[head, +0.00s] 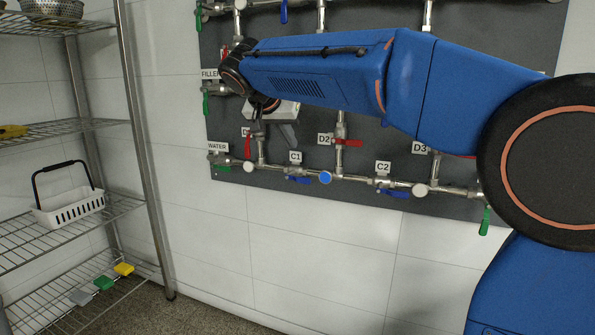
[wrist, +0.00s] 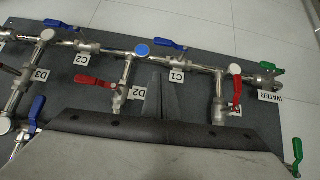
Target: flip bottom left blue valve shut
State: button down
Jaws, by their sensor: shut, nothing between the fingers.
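The bottom left blue valve, labelled C1, has a blue handle (head: 299,180) on the lowest pipe, lying roughly along the pipe. It also shows in the wrist view (wrist: 171,44), where the picture is upside down. My gripper (head: 289,137) is in front of the panel, above the C1 label and apart from the handle. In the wrist view my gripper (wrist: 158,98) points toward the lower pipe between the D2 and C1 labels. Its fingers are together and empty.
A second blue handle, C2 (head: 395,194), sits further right on the same pipe. Red handles D2 (head: 348,142) and another (head: 248,147) hang above the pipe. A green WATER handle (head: 222,168) is at the left. A wire shelf (head: 70,215) stands left of the panel.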

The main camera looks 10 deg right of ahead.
send_over(304, 181)
jog(key=s+a, duration=0.1)
notch_tip(304, 181, down, 9)
jog(key=shift+s+a+f, duration=0.1)
jog(key=shift+s+f, duration=0.05)
jog(key=shift+f, duration=0.95)
